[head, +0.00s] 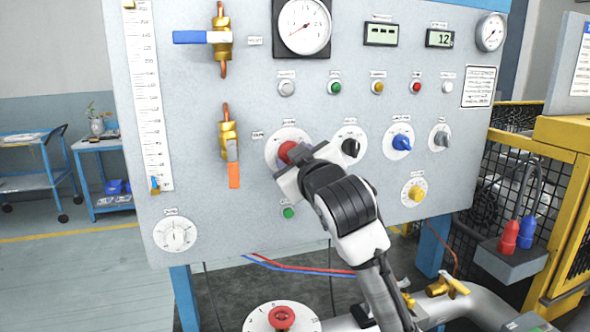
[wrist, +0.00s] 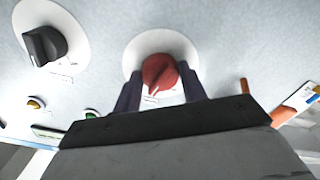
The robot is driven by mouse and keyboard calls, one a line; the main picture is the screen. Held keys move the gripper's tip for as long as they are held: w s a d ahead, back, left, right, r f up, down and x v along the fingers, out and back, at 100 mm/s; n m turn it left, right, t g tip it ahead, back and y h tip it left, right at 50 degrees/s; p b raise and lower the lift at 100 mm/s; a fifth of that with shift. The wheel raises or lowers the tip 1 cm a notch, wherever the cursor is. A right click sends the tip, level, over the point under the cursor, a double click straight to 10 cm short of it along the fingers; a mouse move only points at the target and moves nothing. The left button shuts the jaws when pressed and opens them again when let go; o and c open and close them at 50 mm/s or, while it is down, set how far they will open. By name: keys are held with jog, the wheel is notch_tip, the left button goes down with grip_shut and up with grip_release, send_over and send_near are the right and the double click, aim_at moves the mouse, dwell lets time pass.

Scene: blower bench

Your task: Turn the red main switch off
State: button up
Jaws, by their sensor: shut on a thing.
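The red main switch (head: 287,150) is a red rotary knob on a round white plate in the middle of the grey panel. In the wrist view the red knob (wrist: 160,74) sits between my two dark fingers, with a pale pointer mark on its face toward the lower left. My gripper (head: 284,163) is at the panel and shut on this knob. In the wrist view my gripper (wrist: 160,90) has one finger at each side of the knob. My gripper hides part of the knob and its plate in the head view.
A black knob (head: 351,147) is close to the right of my gripper. A blue knob (head: 401,142) and a yellow knob (head: 416,193) are farther right. An orange-handled valve (head: 233,165) is to the left. A green button (head: 289,212) is just below.

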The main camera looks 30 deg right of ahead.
jog(key=n+b, duration=0.5)
jog(key=n, duration=0.7)
jog(key=shift+d+b, duration=0.1)
jog(key=shift+b, duration=0.2)
jog(key=shift+r, duration=0.1)
jog(key=o, duration=1)
jog(key=shift+c, duration=0.2)
jog(key=b+v, duration=0.3)
jog(key=v, duration=1)
jog(key=shift+s+b, duration=0.3)
jog(key=shift+s, duration=0.1)
